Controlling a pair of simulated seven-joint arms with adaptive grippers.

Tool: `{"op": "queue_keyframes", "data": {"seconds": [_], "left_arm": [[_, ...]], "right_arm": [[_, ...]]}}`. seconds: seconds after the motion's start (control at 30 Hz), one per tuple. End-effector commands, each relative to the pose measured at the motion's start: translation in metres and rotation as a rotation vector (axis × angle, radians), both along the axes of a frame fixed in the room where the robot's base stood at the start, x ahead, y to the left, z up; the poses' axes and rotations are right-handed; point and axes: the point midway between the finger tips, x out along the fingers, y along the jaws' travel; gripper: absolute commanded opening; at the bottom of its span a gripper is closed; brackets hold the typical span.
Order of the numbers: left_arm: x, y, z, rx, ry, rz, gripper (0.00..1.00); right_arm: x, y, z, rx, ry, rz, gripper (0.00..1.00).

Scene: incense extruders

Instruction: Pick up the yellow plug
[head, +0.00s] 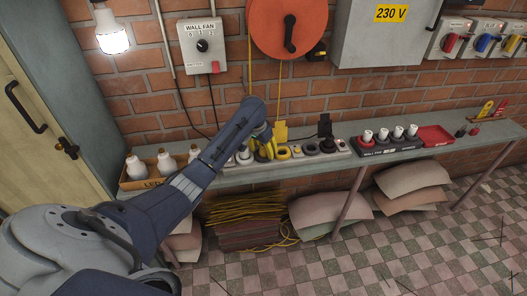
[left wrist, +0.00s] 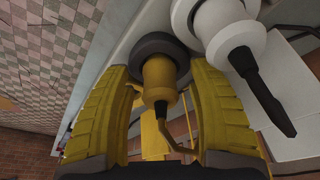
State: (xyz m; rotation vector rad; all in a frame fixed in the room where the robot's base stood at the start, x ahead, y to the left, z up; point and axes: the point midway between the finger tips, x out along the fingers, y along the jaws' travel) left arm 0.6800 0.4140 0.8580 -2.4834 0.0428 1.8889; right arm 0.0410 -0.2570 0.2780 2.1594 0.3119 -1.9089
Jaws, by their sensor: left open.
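The yellow plug (left wrist: 160,80) stands in a dark round socket (left wrist: 158,46) in the left wrist view, with its yellow cord bending away below. My left gripper (left wrist: 160,92) is open, with one yellow ribbed finger on each side of the plug. A gap shows beside the plug, and I cannot tell whether either finger touches it. In the head view my left gripper (head: 264,147) is down at the socket strip on the shelf, and arm and fingers largely hide the plug. My right gripper is not in view.
A white plug (left wrist: 222,28) with a dark cord end stands close beside the right finger. On the shelf (head: 225,178) are a carton of bulbs (head: 133,184) to the left and a red tray (head: 434,136) to the right. A red reel (head: 286,22) hangs above.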

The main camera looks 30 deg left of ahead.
Motion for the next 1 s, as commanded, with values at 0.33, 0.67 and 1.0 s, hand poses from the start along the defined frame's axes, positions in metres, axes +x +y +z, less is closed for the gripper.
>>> {"op": "queue_keyframes", "data": {"seconds": [0.33, 0.67, 1.0], "left_arm": [[0.0009, 0.0001, -0.0026, 0.0, -0.001, 0.001, 0.58], [0.0008, 0.0001, -0.0026, 0.0, -0.001, 0.001, 0.2], [0.0009, 0.0002, -0.0024, 0.0, -0.001, 0.001, 0.0]], "right_arm": [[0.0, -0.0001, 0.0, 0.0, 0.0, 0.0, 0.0], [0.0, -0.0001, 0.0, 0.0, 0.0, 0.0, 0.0], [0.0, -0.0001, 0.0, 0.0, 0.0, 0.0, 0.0]]}}
